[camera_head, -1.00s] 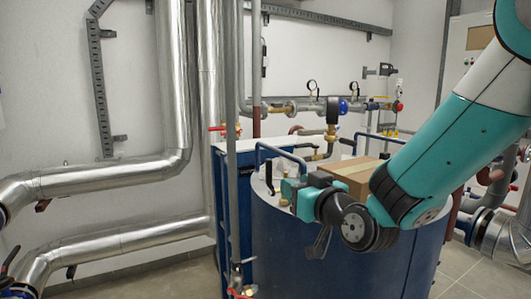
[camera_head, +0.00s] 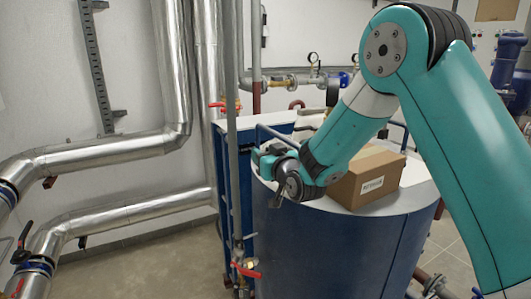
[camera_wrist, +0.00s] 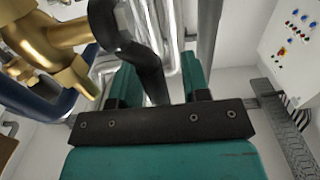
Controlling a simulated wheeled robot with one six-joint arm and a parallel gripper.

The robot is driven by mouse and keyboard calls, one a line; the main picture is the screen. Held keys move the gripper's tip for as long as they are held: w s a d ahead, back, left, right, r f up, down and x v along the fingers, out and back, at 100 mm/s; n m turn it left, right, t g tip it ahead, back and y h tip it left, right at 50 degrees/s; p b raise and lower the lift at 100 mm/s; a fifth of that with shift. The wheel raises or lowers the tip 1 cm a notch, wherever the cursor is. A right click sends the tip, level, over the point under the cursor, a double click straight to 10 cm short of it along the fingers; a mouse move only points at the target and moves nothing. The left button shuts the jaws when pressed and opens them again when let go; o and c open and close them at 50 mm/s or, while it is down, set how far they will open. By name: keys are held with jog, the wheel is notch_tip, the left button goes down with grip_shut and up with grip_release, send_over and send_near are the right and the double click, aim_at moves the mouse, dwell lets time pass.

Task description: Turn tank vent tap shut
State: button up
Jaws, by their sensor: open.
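The tank vent tap shows in the wrist view as a brass body (camera_wrist: 45,40) with a black lever (camera_wrist: 148,72). The lever runs down between the two teal fingers of my gripper (camera_wrist: 160,85). The fingers are open, one on each side of the lever, with a gap on the right. I cannot tell whether the left finger touches it. In the head view my gripper (camera_head: 267,157) is over the left part of the tank top, and my wrist hides the tap. The blue tank (camera_head: 325,245) stands below.
A cardboard box (camera_head: 366,180) sits on the tank top beside my forearm. A blue pipe (camera_wrist: 40,88) runs near the brass body. A grey upright pipe (camera_head: 231,150) and a red-handled valve (camera_head: 245,270) stand left of the tank. Silver pipes (camera_head: 100,155) fill the left.

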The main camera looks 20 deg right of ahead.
grip_shut()
